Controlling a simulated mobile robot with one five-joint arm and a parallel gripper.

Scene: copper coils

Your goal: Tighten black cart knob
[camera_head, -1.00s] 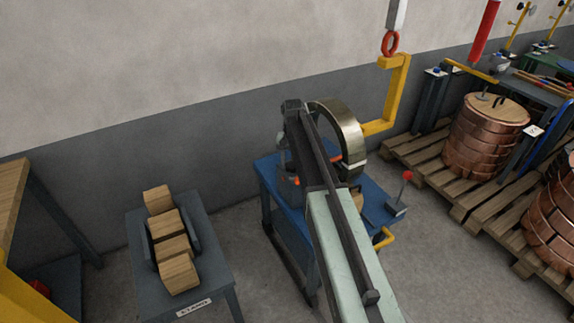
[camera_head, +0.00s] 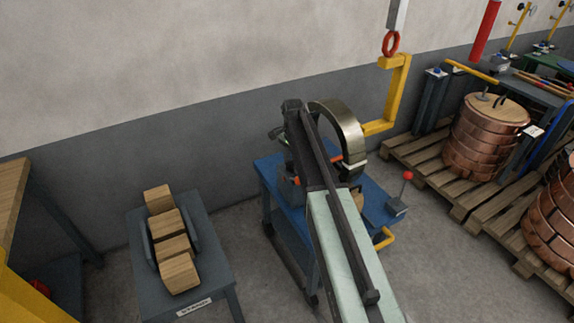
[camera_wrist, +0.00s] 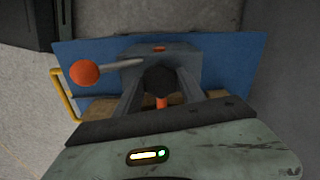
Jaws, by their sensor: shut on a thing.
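The black knob (camera_wrist: 160,79) shows in the middle of the wrist view, on a grey block (camera_wrist: 190,62) of the blue cart (camera_wrist: 232,62). My gripper (camera_wrist: 160,84) is shut on the knob, one finger on each side of it. In the head view the blue cart (camera_head: 377,200) stands near the wall. My arm crosses in front of it and hides the knob and the fingertips there.
A ball-ended lever (camera_wrist: 84,73) sticks out left of the knob. A metal ring (camera_head: 344,130) stands over the cart beside my arm, near a yellow hook (camera_head: 397,95). Wooden blocks (camera_head: 168,224) lie on a grey stand at left. Copper coils (camera_head: 462,148) sit on pallets at right.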

